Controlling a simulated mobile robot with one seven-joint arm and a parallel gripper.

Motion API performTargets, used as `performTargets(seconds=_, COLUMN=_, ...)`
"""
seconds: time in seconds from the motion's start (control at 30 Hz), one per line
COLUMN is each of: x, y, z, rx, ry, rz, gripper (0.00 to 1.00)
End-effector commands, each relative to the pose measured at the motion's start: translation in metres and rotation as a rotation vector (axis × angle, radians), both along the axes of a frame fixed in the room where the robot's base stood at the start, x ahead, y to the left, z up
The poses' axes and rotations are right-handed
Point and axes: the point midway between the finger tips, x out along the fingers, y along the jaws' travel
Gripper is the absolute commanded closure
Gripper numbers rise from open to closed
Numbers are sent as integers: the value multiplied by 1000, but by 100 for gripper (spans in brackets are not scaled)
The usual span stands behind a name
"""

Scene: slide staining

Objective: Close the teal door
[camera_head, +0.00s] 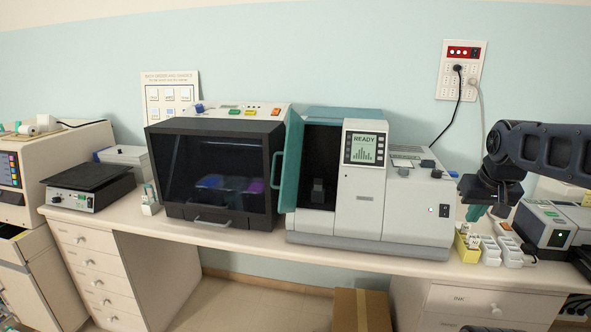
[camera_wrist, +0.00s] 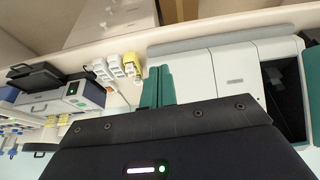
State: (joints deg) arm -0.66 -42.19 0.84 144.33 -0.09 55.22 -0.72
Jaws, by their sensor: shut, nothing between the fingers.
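The teal door (camera_head: 291,162) stands open at the left side of the white machine (camera_head: 372,205) in the head view. It swings out toward the front, and its handle (camera_head: 277,170) faces left. The dark compartment (camera_head: 320,165) behind it is exposed. In the wrist view, a teal strip that looks like the door (camera_wrist: 313,75) shows at the right edge, beside the dark opening (camera_wrist: 284,92). My gripper (camera_head: 475,212) is at the right of the white machine, well apart from the door. Its teal fingers (camera_wrist: 158,86) are shut together and empty.
A dark-windowed machine (camera_head: 217,172) stands close to the door's left. Small yellow and white racks (camera_head: 489,248) sit on the counter below my gripper. A black cord (camera_head: 446,123) hangs behind the white machine. A narrow counter strip (camera_head: 270,243) in front is clear.

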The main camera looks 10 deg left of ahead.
Motion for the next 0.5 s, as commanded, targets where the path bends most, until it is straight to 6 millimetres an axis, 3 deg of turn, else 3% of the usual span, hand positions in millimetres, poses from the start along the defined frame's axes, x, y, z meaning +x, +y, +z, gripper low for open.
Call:
performTargets(seconds=0.27, x=53, y=67, z=34, rx=-106, ry=55, rz=270, gripper=100)
performTargets(seconds=0.5, x=92, y=153, z=57, rx=-177, ry=104, rz=525, gripper=100)
